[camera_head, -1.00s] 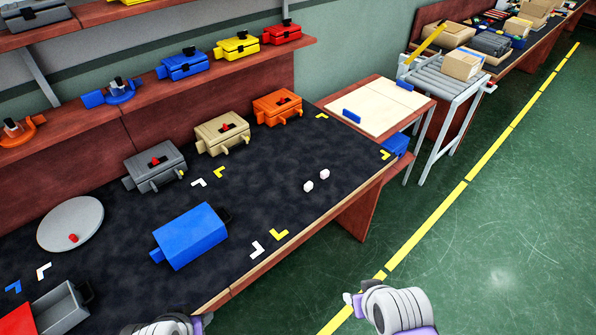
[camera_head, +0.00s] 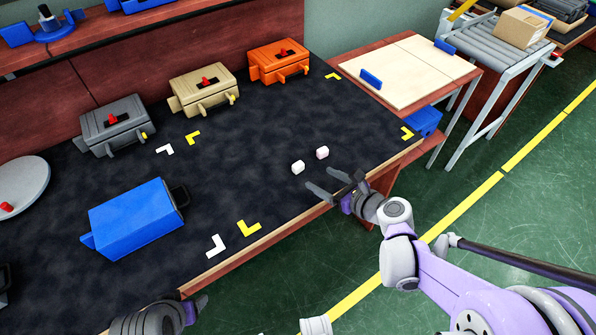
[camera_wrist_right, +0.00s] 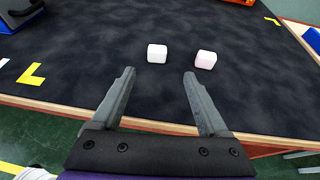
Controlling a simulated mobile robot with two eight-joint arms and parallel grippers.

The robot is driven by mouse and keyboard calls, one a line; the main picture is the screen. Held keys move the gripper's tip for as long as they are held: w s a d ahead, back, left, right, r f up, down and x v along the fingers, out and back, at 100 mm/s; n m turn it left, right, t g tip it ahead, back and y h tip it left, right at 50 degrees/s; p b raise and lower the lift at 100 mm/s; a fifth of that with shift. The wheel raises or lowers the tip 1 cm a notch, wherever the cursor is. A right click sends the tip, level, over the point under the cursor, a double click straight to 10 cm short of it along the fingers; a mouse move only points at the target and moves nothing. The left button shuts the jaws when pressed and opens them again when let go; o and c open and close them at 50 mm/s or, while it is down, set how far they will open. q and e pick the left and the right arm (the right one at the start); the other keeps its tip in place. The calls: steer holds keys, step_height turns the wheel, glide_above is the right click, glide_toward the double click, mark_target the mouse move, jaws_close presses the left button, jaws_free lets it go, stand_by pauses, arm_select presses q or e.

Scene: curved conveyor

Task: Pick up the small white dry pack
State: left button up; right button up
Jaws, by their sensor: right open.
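The small white dry pack (camera_head: 298,167) lies on the dark table mat near its front edge. A similar small pack with a pinkish tint (camera_head: 322,152) lies just behind and to the right of it. My right gripper (camera_head: 321,181) is open and empty, just in front of the two packs by the table edge. In the right wrist view the white pack (camera_wrist_right: 157,53) lies beyond the open fingers (camera_wrist_right: 159,74), roughly in line with the gap, and the pinkish pack (camera_wrist_right: 206,59) is to its right.
A blue box (camera_head: 137,217) lies to the left on the mat. Grey (camera_head: 118,130), tan (camera_head: 204,90) and orange (camera_head: 278,62) boxes stand along the back. Yellow and white corner marks lie on the mat. The mat around the packs is clear.

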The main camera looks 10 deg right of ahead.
mark_target(301, 167)
steer(key=x, duration=0.4)
steer(key=shift+w+a+b, duration=0.15)
steer(key=shift+a+b, duration=0.15)
steer(key=shift+b+x, duration=0.4)
steer(key=shift+x, duration=2.35)
steer(key=shift+a+r, duration=0.1)
steer(key=shift+r, duration=0.15)
jaws_close()
